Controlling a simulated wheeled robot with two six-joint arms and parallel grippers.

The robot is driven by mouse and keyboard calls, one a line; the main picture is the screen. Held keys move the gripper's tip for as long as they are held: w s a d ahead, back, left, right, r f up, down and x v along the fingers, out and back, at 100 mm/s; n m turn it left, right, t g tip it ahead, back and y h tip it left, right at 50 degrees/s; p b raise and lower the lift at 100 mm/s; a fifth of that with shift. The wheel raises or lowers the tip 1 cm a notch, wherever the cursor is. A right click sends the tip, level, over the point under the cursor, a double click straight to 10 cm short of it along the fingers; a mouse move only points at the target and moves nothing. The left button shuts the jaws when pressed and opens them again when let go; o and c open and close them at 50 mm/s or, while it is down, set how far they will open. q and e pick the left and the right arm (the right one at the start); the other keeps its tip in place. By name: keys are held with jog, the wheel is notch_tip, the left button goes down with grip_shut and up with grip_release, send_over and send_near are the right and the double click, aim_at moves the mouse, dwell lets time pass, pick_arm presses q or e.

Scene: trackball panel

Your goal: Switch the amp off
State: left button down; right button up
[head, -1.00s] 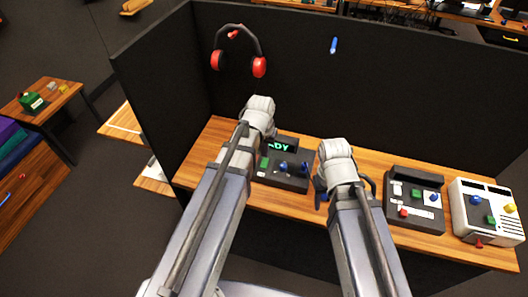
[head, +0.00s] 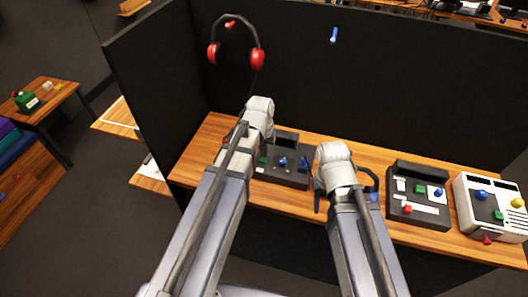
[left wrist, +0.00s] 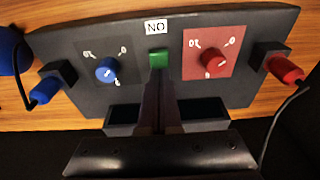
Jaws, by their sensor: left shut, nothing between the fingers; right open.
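The dark amp panel (head: 285,178) stands on the wooden bench, partly hidden by my left arm. In the left wrist view its panel (left wrist: 100,95) appears upside down, with a green button (left wrist: 159,57) at an ON label, a blue knob (left wrist: 107,69) and a red knob (left wrist: 214,66). Its display box (left wrist: 122,115) is dark. My left gripper (left wrist: 161,78) is shut and empty, its tips at the green button; whether they touch cannot be told. My right gripper (head: 345,192) is open and empty above the bench, right of the amp.
A dark panel device (head: 418,217) and a white one (head: 492,218) stand further right on the bench. A blue plug (left wrist: 44,90) and a red plug (left wrist: 285,70) flank the amp. Dark partitions (head: 420,100) rise behind and left. Red earmuffs (head: 236,50) hang there.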

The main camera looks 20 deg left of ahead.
aim_at(263, 162)
pick_arm(q)
jog(key=shift+s+f, duration=0.15)
jog(key=shift+s, duration=0.2)
pick_arm(e)
jog(key=shift+f, duration=0.1)
pick_arm(q)
jog(key=shift+s, duration=0.7)
jog(key=shift+w+r+p, duration=0.1)
jog(key=shift+r+p, duration=0.25)
jog(key=shift+p, duration=0.1)
pick_arm(e)
jog(key=shift+w+r, duration=0.1)
jog(key=shift+r, duration=0.3)
pick_arm(q)
notch_tip(263, 162, up, 13)
jog(key=s+p, duration=0.2)
jog(key=p, duration=1.1)
jog(key=shift+s, duration=0.2)
pick_arm(e)
notch_tip(263, 162, up, 13)
pick_arm(q)
jog(key=shift+w+r, duration=0.25)
jog(key=shift+w, duration=0.55)
pick_arm(e)
jog(key=shift+r, duration=0.25)
